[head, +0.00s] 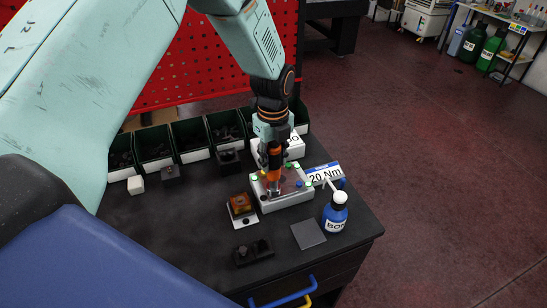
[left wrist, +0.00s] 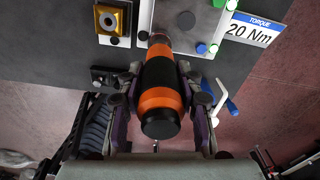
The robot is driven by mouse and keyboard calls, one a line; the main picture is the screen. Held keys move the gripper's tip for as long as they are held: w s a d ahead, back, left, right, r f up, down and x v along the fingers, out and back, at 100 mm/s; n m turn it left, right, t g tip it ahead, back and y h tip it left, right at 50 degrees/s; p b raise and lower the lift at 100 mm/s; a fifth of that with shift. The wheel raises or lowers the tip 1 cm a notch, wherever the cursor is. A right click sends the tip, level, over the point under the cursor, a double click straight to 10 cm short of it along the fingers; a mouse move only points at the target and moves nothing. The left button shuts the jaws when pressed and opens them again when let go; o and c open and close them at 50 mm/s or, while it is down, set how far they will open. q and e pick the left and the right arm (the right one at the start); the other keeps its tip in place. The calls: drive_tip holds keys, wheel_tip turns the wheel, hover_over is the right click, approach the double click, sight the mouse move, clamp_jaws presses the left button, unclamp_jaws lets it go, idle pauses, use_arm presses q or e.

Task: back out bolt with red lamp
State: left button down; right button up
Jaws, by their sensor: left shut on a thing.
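My left gripper (head: 272,150) is shut on an orange and black driver (head: 274,172), held upright over a pale plate (head: 294,197). In the left wrist view the gripper's fingers (left wrist: 161,92) close on both sides of the driver's handle (left wrist: 158,100). The driver's lower end is at the plate (left wrist: 196,20); its tip and any bolt under it are hidden. Green lamps or caps (head: 309,182) and a blue one (head: 299,184) show on the plate. I cannot clearly make out a red lamp. My right gripper is not in view.
A blue bottle (head: 335,216) and a grey pad (head: 308,234) are in front at the right. An amber-topped block (head: 241,205) and a black block (head: 252,252) lie left. Dark bins (head: 189,139) line the back.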

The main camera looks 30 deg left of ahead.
sight(274, 142)
use_arm(q)
drive_tip(key=shift+s+f, duration=0.15)
drive_tip(key=shift+s, duration=0.05)
drive_tip(key=shift+w+r+p, duration=0.15)
drive_tip(key=shift+r+p, duration=0.2)
drive_tip(key=shift+r, duration=0.35)
drive_tip(key=shift+w+r+p, duration=0.1)
drive_tip(key=shift+r+p, duration=0.2)
drive_tip(key=shift+r, duration=1.4)
